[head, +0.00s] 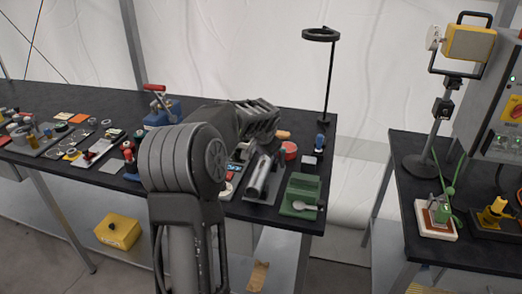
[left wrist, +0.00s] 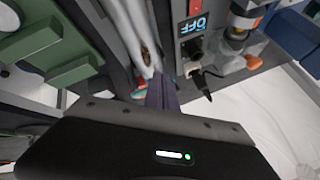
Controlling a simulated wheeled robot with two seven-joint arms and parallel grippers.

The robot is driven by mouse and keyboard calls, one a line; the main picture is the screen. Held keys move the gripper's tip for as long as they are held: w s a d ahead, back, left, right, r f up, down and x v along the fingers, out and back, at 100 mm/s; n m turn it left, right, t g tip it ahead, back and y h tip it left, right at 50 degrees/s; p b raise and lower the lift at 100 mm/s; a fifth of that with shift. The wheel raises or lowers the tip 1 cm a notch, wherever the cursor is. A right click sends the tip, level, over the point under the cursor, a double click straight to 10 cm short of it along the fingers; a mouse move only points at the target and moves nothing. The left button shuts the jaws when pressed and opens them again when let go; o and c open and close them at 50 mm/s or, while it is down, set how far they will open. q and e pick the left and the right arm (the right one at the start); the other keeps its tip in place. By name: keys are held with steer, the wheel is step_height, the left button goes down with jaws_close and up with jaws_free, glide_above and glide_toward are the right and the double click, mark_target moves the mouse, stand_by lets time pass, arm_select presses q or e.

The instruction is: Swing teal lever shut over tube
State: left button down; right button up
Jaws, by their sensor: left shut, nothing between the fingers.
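A grey metal tube (head: 259,176) lies in a holder near the right end of the long black table. In the left wrist view the pale tube (left wrist: 137,38) runs down from the top edge. A small teal piece, seemingly part of the teal lever (left wrist: 138,94), shows beside my fingertips; the rest is hidden, and I cannot make the lever out in the head view. My left gripper (head: 258,120) is above the far end of the tube's station. In the left wrist view its fingers (left wrist: 160,95) are shut and empty, close to the tube. Contact cannot be told. My right gripper is out of view.
A thin black stand (head: 328,90) rises at the table's back right. A device reading OFF (left wrist: 196,25) is near the fingers. Left table is crowded.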

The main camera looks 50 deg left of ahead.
arm_select(q)
steer(key=s+d+r+b, duration=0.1)
steer(key=s+r, duration=0.4)
steer(key=r, duration=0.2)
steer(key=shift+d+r, duration=0.15)
steer(key=shift+r, duration=0.05)
steer(key=shift+r, duration=0.1)
